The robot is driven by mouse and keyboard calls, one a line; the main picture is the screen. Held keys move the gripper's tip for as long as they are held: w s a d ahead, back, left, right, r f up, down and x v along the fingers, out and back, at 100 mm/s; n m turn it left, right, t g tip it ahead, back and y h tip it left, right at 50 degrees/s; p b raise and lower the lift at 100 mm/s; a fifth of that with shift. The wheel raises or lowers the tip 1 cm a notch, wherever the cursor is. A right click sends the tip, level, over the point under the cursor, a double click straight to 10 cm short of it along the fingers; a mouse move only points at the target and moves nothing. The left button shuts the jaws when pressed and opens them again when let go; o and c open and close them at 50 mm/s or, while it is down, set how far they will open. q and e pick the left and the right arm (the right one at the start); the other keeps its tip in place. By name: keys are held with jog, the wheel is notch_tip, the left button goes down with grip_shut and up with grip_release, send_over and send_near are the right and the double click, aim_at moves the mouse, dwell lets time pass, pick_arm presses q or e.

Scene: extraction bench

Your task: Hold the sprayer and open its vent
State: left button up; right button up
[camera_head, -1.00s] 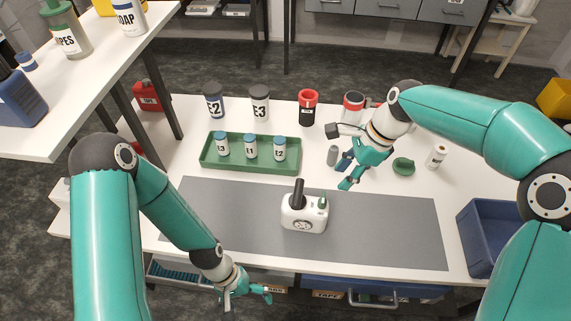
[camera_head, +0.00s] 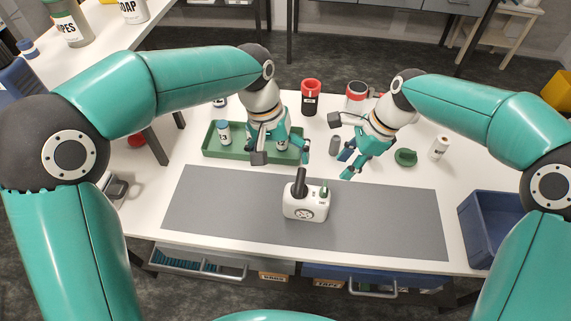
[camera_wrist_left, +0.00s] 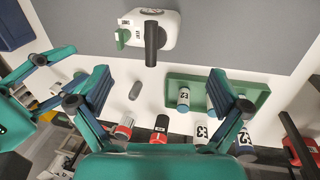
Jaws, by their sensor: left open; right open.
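The sprayer (camera_head: 306,208) is a white, squat container with a black upright stem (camera_head: 299,182) and a small green part (camera_head: 324,192) on top. It stands upright on the grey mat, and also shows upside down at the top of the left wrist view (camera_wrist_left: 168,22). My left gripper (camera_head: 282,153) is open and empty, above the green tray just behind the sprayer. Its spread fingers (camera_wrist_left: 158,88) frame the lower part of the wrist view. My right gripper (camera_head: 341,148) is open and empty, behind and right of the sprayer. Neither gripper touches the sprayer.
The green tray (camera_head: 212,152) holds small blue-capped bottles, partly hidden by my left gripper. Behind it stand a red-topped black container (camera_head: 310,98) and a red-and-white one. A blue bin (camera_head: 487,228) is at the right edge. The grey mat (camera_head: 390,220) is otherwise clear.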

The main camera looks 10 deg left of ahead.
aim_at(295, 201)
pick_arm(q)
jog(key=d+f, duration=0.1)
jog(key=f, duration=0.4)
jog(key=d+f, duration=0.1)
jog(key=f, duration=0.5)
jog(key=d+f, duration=0.1)
jog(key=f, duration=0.4)
jog(key=shift+s+d+f, duration=0.15)
jog(key=shift+d+f, duration=0.1)
jog(key=shift+d, duration=0.05)
jog(key=c, duration=1.7)
jog(key=shift+o, duration=0.2)
pick_arm(e)
jog(key=shift+c, duration=0.4)
